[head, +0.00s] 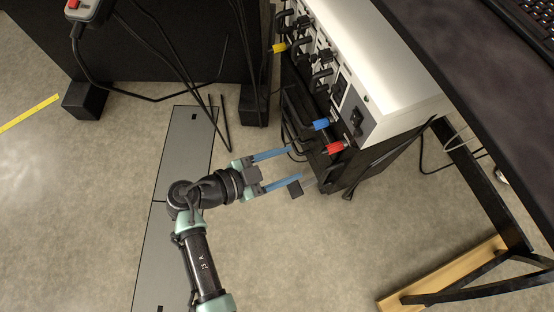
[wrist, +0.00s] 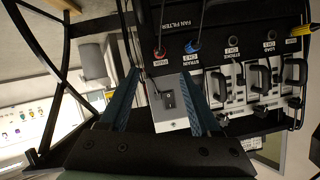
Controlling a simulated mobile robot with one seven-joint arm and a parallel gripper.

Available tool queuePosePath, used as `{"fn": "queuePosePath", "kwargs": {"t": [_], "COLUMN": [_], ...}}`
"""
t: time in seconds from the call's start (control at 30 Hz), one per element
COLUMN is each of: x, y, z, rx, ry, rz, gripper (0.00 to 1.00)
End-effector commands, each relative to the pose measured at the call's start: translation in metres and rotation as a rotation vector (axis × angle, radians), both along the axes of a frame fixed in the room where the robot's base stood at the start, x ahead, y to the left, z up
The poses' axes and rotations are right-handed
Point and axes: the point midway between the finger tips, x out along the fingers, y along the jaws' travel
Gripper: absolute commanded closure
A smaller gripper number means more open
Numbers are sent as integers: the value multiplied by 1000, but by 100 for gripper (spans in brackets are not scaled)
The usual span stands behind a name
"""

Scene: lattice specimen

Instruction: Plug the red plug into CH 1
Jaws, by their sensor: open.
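The red plug (head: 334,147) sits at the near end of the equipment rack's side, next to the blue plug (head: 321,124). In the wrist view the red plug (wrist: 160,54) shows beyond my fingertips, roughly in line with the gap, and the blue plug (wrist: 191,47) is to its right. My gripper (head: 297,164) is open and empty, its fingers pointing at the rack a short way from the red plug. Both fingers also show in the wrist view (wrist: 160,82). A row of labelled sockets (wrist: 232,42) runs right of the blue plug; I cannot read which is CH 1.
A yellow plug (head: 279,47) sits farther along the rack (head: 400,85). Black handles (wrist: 258,78) stick out beside the sockets. Dark cables hang near the rack. A desk (head: 440,50) stands at right. The floor around my arm is largely clear.

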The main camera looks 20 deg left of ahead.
Motion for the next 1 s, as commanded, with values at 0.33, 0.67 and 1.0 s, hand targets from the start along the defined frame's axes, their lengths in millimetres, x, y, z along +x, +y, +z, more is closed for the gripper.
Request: {"fn": "queuePosePath", "kwargs": {"t": [0.33, 0.67, 1.0], "x": [48, 71, 73], "y": [-42, -61, -62], "z": [-28, -39, -39], "rx": [-2, -3, -3], "ry": [2, 3, 2], "rz": [-3, 1, 1], "gripper": [36, 36, 41]}}
